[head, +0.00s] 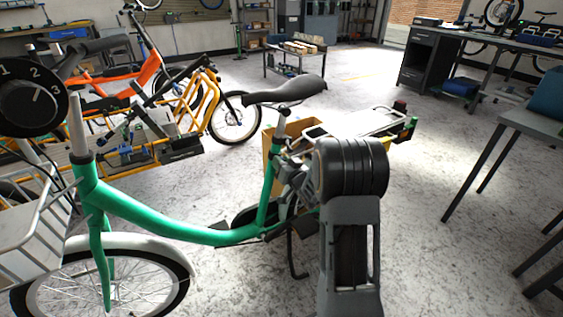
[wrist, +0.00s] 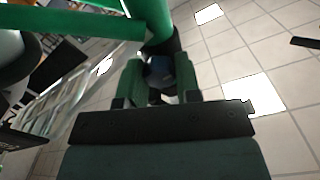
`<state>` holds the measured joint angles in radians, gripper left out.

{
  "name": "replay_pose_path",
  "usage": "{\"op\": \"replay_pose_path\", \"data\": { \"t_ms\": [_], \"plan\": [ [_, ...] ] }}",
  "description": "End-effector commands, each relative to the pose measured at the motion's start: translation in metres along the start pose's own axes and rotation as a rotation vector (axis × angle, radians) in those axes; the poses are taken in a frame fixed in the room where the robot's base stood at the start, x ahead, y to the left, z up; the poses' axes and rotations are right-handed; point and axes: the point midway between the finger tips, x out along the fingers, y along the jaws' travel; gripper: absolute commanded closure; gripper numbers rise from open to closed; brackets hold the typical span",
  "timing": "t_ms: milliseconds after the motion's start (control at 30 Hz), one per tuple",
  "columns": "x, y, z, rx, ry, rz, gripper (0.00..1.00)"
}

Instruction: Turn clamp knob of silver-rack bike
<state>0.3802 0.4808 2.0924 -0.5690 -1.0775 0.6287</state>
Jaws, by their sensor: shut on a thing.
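The green bike (head: 150,219) stands across the head view, with a black saddle (head: 285,91) and a silver rack (head: 360,124) at its rear. My gripper (wrist: 159,78) is at the bike's seat tube, below the saddle. In the wrist view its two fingers sit on either side of a dark, rounded clamp knob (wrist: 160,69), shut on it. The green frame tube (wrist: 150,16) runs just beyond the knob. In the head view my arm and gripper hide the knob. The knob's turn angle cannot be read.
A black dial (head: 33,97) marked 1, 2, 3 is at the far left, close to the camera. An orange bike (head: 128,75) with a yellow rack stands behind. Workbenches (head: 525,118) line the right. The floor right of my arm is clear.

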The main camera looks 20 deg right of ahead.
Motion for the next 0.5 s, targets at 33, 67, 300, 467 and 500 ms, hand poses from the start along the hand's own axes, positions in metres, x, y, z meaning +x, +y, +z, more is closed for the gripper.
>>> {"op": "replay_pose_path", "data": {
  "t_ms": [33, 67, 300, 467, 500],
  "plan": [
    [-0.0001, -0.0001, 0.0000, 0.008, -0.001, 0.000, 0.93],
    [-0.0001, -0.0001, 0.0001, 0.011, -0.001, 0.000, 0.93],
    [-0.0001, 0.0001, 0.0004, 0.018, -0.001, 0.000, 0.93],
    [-0.0001, 0.0001, 0.0004, 0.017, -0.001, 0.000, 0.93],
    [-0.0002, 0.0001, 0.0005, 0.017, -0.001, 0.000, 0.67]
  ]
}}
